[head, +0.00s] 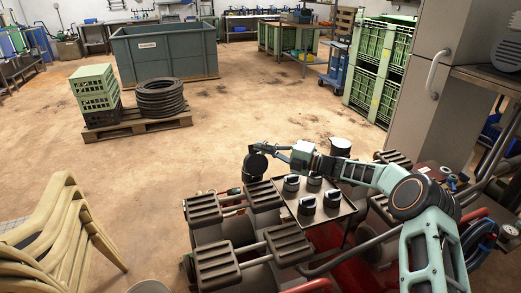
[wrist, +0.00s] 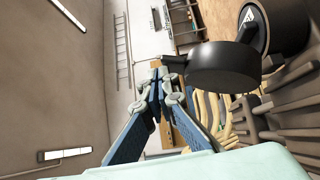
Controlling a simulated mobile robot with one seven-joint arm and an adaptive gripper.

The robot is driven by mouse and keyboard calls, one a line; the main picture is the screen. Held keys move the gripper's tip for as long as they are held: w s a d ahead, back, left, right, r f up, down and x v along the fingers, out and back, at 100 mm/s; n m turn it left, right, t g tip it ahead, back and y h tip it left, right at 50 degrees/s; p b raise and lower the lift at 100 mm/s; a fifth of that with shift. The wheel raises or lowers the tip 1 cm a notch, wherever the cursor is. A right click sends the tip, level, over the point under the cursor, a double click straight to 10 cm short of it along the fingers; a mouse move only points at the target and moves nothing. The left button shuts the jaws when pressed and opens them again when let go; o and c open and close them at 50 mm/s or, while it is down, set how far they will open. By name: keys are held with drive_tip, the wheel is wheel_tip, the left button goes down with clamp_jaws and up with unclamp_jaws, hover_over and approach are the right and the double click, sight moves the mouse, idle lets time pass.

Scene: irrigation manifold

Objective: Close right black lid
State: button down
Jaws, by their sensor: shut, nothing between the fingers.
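My gripper (head: 262,149) reaches out from the right over the machine, and its fingers are shut and empty. In the wrist view its fingertips (wrist: 161,76) meet close to a dark tab that sticks out from a round black lid (wrist: 224,68). I cannot tell whether they touch. The lid stands apart from a black cylinder (wrist: 283,22) behind it and looks open. In the head view a black round container (head: 254,169) is just below my gripper. Another dark round container (head: 340,147) stands behind my arm. I cannot tell which one the task calls right.
Stacked cream chairs (head: 60,230) stand at the left, a grey cabinet (head: 435,90) at the right.

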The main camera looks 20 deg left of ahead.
drive_tip(key=shift+w+a+f+b, duration=0.25)
drive_tip(key=shift+w+a+b, duration=0.25)
drive_tip(key=shift+w+b, duration=0.1)
drive_tip(key=shift+w+a+f+b, duration=0.2)
drive_tip(key=shift+w+a+b, duration=0.3)
drive_tip(key=shift+b, duration=0.1)
drive_tip(key=w+a+b, duration=0.1)
drive_tip(key=b, duration=0.1)
drive_tip(key=w+a+b, duration=0.1)
drive_tip(key=b, duration=0.1)
drive_tip(key=shift+w+f, duration=0.15)
drive_tip(key=shift+f, duration=0.15)
drive_tip(key=shift+w+b, duration=0.1)
drive_tip(key=shift+b, duration=0.2)
drive_tip(key=shift+d, duration=0.1)
